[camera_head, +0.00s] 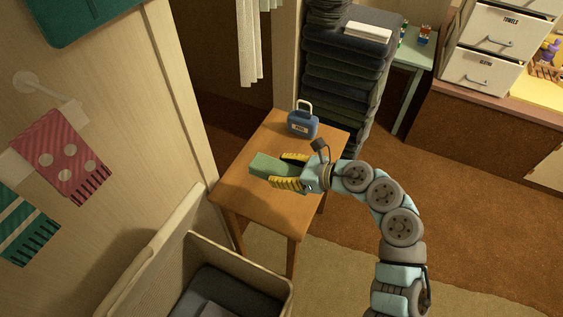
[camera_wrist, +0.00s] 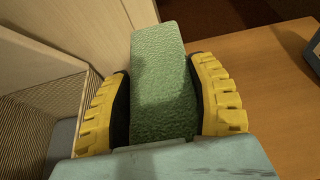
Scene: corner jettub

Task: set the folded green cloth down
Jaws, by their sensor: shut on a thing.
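The folded green cloth (camera_head: 272,167) is a flat-sided green block held in my gripper (camera_head: 289,171). In the wrist view the cloth (camera_wrist: 162,85) fills the space between the two yellow-padded fingers of my gripper (camera_wrist: 166,100), and its far end sticks out past them. The small wooden table (camera_head: 258,190) is beneath the gripper and cloth in the head view. I cannot tell whether the cloth touches the tabletop. In the wrist view the tabletop (camera_wrist: 275,90) shows to the right of the cloth.
A blue case with a pale handle (camera_head: 302,123) stands at the table's back. A tall stack of dark folded cloths (camera_head: 340,85) rises behind the table. An open bin (camera_head: 240,268) stands in front of it. The wall is close on the left. The table's front is bare.

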